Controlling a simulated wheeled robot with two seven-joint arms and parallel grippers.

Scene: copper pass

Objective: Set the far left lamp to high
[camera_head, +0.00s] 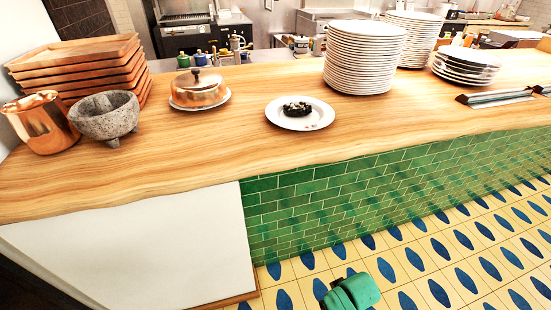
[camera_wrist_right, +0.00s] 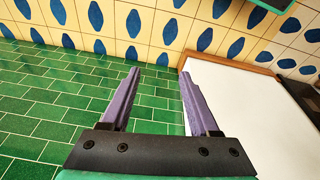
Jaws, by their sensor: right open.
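No lamp and no lamp switch shows in either view. My right gripper (camera_wrist_right: 159,73) is open and empty in the right wrist view, its two purple fingers spread apart. Beyond the fingers are the green tiled front of the counter (camera_wrist_right: 60,105) and a white panel (camera_wrist_right: 245,110). In the head view only a green part of my own arm shows at the bottom, over the floor. My left gripper is out of view.
The wooden counter (camera_head: 200,150) holds stacked wooden trays (camera_head: 80,68), a copper jug (camera_head: 40,122), a stone mortar (camera_head: 104,115), a copper-domed dish (camera_head: 198,88), a plate of dark food (camera_head: 300,114) and tall plate stacks (camera_head: 363,58). The counter's front strip is clear. Patterned floor (camera_head: 420,260) lies open at right.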

